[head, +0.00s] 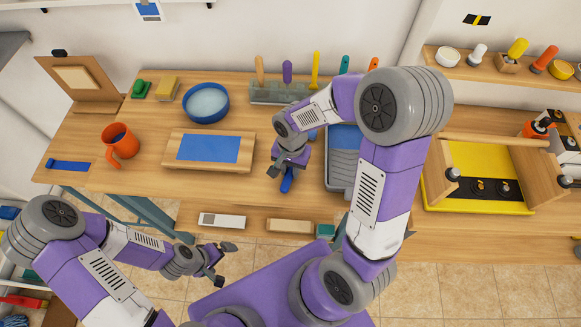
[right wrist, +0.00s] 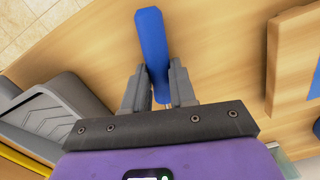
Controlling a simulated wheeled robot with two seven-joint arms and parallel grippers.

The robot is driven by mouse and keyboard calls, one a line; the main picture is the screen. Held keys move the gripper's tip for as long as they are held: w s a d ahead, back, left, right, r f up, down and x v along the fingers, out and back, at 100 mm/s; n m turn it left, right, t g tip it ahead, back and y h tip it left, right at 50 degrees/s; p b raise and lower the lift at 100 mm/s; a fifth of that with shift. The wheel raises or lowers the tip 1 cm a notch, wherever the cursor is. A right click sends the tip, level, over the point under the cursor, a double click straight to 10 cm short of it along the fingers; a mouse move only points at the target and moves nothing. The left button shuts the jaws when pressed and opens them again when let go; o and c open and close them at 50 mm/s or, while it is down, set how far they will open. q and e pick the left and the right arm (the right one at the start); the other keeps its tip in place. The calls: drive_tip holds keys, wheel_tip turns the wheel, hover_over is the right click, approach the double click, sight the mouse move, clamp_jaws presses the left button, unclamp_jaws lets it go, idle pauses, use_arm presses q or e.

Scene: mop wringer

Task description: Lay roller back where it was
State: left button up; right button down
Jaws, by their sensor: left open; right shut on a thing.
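My right gripper (head: 289,167) is shut on a blue handle, which I take for the roller's (head: 287,184). The handle sticks out past the fingers in the right wrist view (right wrist: 151,42), where the gripper (right wrist: 158,90) clasps it from both sides. The roller's head is hidden by the gripper and arm. The grey tray (head: 340,176) with blue in its far end stands just right of the gripper; it also shows in the right wrist view (right wrist: 62,118). My left gripper (head: 214,268) is open and empty, in front of the table, low over the floor.
A wooden board with a blue panel (head: 208,148) lies left of the right gripper. A blue bowl (head: 206,102), orange mug (head: 120,141) and tool rack (head: 270,93) stand behind and left. A yellow tray (head: 480,158) with wooden parts is right. Bare tabletop (head: 262,190) lies around the handle.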

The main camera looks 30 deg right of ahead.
drive_tip(key=shift+f, duration=0.2)
drive_tip(key=c, duration=0.8)
unclamp_jaws()
drive_tip(key=shift+c, duration=0.2)
wheel_tip(320, 180, up, 8)
drive_tip(key=shift+w+d+f+p, duration=0.15)
drive_tip(key=shift+f+p, duration=0.05)
drive_tip(key=shift+p, duration=0.65)
